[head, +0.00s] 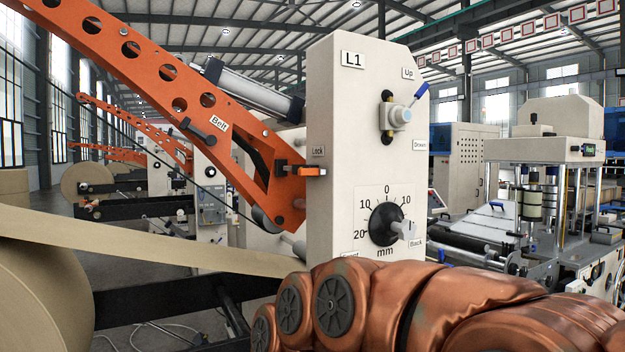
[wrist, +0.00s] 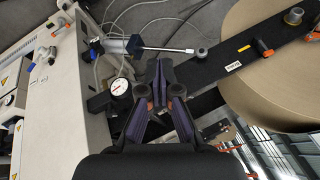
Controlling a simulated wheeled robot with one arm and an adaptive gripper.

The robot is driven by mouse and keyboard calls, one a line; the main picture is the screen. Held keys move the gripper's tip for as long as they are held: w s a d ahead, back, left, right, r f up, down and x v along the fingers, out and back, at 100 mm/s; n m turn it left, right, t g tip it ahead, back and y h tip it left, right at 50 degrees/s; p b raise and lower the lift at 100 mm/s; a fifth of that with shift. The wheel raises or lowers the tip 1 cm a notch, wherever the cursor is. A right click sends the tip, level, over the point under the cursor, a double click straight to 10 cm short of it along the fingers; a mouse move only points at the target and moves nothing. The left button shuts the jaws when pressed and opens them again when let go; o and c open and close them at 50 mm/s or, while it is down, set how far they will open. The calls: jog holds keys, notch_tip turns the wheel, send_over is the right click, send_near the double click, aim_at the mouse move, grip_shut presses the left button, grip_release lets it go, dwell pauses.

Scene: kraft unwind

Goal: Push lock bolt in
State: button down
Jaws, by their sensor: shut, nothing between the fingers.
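The lock bolt (head: 308,171) is an orange piece with a dark block behind it, beside the "Lock" label (head: 318,151). It sits at the left edge of the beige L1 post (head: 336,100), against the orange perforated arm (head: 150,62), and sticks out onto the post face. My gripper (wrist: 160,66) shows only in the wrist view, its dark fingers together and empty. It hangs before a black beam and a pressure gauge (wrist: 118,87). I cannot pick out the lock bolt for certain in the wrist view. My copper-coloured arm covers the lower right of the head view.
The post carries a blue-tipped Up/Down lever (head: 420,92) and a black mm dial (head: 386,224). A kraft paper web (head: 150,240) runs from the roll (head: 40,300) at the left. The wrist view shows a cylinder (wrist: 122,45), hoses and the black beam (wrist: 225,60) close by.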

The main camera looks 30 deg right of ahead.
aim_at(309, 172)
jog(key=w+d+r+m+t+b, duration=0.1)
jog(key=w+d+r+m+t, duration=0.1)
jog(key=w+d+r+t, duration=0.25)
jog(key=w+d+r+m+t, duration=0.1)
jog(key=w+d+r+m, duration=0.2)
jog(key=w+r, duration=0.35)
jog(key=w+d+r+m+t+b, duration=0.1)
jog(key=w+d+r+m+t, duration=0.2)
jog(key=r, duration=0.5)
jog(key=d+r+m+t+h+b, duration=0.1)
jog(key=d+r+m+t+h, duration=0.3)
jog(key=d+r, duration=1.1)
jog(key=s+d+m, duration=0.1)
jog(key=d+m, duration=0.1)
jog(key=d, duration=0.2)
jog(key=shift+r+t, duration=0.35)
jog(key=shift+w, duration=0.2)
jog(key=w+p, duration=0.1)
jog(key=w, duration=0.3)
jog(key=w+p, duration=0.2)
jog(key=w, duration=0.3)
jog(key=w+d+p, duration=0.1)
jog(key=w, duration=0.3)
jog(key=shift+w+p, duration=0.3)
jog(key=shift+w, duration=0.05)
